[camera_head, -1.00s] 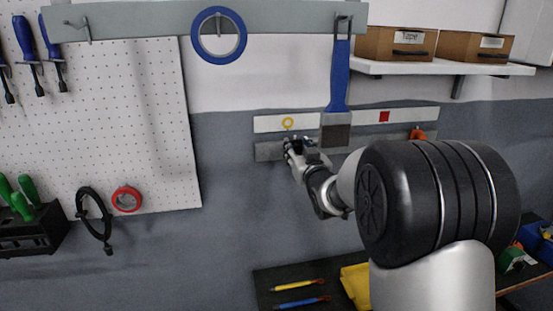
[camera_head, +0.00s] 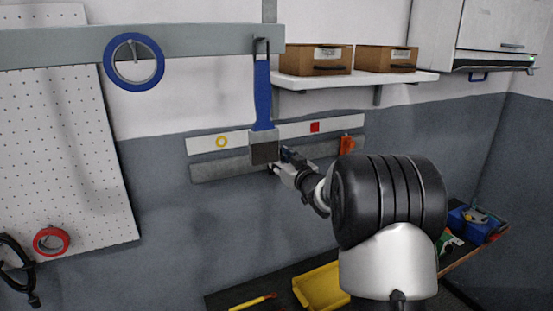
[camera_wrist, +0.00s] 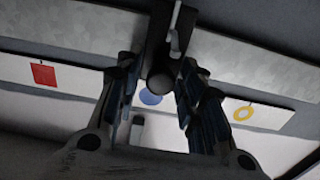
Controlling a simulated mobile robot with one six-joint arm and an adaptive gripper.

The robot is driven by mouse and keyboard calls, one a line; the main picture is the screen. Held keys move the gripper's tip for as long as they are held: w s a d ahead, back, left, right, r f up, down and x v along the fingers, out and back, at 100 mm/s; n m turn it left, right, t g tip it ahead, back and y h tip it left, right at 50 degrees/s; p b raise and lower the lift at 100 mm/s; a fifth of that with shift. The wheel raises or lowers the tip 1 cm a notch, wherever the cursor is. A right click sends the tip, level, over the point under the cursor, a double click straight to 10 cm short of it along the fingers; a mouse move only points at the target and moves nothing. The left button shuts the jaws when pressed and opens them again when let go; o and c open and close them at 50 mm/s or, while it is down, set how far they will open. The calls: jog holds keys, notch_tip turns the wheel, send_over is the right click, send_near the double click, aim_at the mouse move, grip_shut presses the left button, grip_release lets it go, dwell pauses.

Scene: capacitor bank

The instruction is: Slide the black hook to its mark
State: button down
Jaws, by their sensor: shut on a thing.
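A grey rail (camera_head: 225,168) runs along the wall under a white strip (camera_head: 345,121). The strip bears a yellow ring (camera_head: 222,142) at left and a red square (camera_head: 314,127) at right. A blue disc (camera_wrist: 150,98) between them shows in the wrist view; the hanging brush hides that part in the head view. My gripper (camera_head: 282,157) is at the rail, just right of the brush's lower end. In the wrist view its fingers (camera_wrist: 160,92) are shut on the black hook (camera_wrist: 161,77). The hook is on the rail, close to the blue disc. My gripper hides the hook in the head view.
A blue-handled brush (camera_head: 263,95) hangs in front of the strip, close to my gripper. An orange hook (camera_head: 347,144) is at the rail's right end. A shelf (camera_head: 400,80) with two boxes is above right. A yellow tray (camera_head: 322,287) is on the bench below.

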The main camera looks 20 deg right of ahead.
jog(key=shift+d+r, duration=0.1)
jog(key=shift+r, duration=0.05)
jog(key=c, duration=1.4)
grip_release()
jog(key=s, duration=1.2)
jog(key=s+a+f+g+b, duration=0.4)
jog(key=s+a+f, duration=0.3)
jog(key=s, duration=0.5)
jog(key=s+a+f+g+b, duration=0.5)
jog(key=s+f, duration=0.4)
jog(key=s, duration=0.3)
jog(key=s+a+f+g+b, duration=0.4)
jog(key=s+a+f+b, duration=0.3)
jog(key=s+a+f, duration=0.2)
jog(key=s+a, duration=0.1)
jog(key=s, duration=0.1)
jog(key=shift+s, duration=0.4)
